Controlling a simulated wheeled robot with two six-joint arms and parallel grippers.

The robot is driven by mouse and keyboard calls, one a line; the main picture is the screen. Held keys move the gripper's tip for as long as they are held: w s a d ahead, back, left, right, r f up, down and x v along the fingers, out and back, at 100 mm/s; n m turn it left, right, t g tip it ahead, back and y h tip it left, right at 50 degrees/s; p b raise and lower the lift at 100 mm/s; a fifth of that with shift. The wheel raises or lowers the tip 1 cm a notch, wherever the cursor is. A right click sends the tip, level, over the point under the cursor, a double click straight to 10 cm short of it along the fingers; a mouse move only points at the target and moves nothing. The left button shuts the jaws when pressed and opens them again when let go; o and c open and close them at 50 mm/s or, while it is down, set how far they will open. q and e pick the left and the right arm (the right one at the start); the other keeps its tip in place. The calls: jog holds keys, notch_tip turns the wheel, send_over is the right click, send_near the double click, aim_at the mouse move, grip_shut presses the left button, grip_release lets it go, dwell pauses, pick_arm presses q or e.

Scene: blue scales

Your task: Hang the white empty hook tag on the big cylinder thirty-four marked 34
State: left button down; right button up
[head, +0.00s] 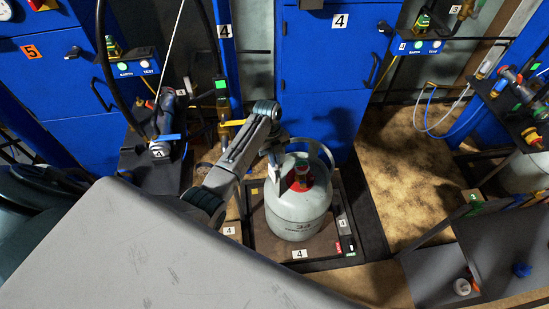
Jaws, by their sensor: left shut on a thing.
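The big grey cylinder (298,211) stands upright on a dark scale platform in the middle, with a faint 34 on its front. It has a round collar handle on top and a red part around its valve (301,181). My left gripper (273,151) is at the upper left of the cylinder's collar, its fingers mostly hidden by my own arm. It is shut on a small white piece, seemingly the white hook tag (272,167), beside the collar. The tag's face and hook are too small to make out, and I cannot tell whether it touches the collar. My right gripper is out of view.
The scale (255,222) has several plates marked 4. A blue cabinet (330,80) stands behind the cylinder. Hoses and valves hang at left and right. A grey bench (480,255) with small caps is at lower right; brown floor (400,190) between is clear.

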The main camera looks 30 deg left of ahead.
pick_arm(q)
jog(key=shift+f, duration=0.55)
jog(key=shift+s+f+b, duration=0.1)
jog(key=shift+f+b, duration=0.85)
jog(key=shift+f, duration=0.3)
jog(key=shift+f, duration=0.15)
jog(key=c, duration=1.5)
grip_release()
jog(key=shift+c, duration=0.2)
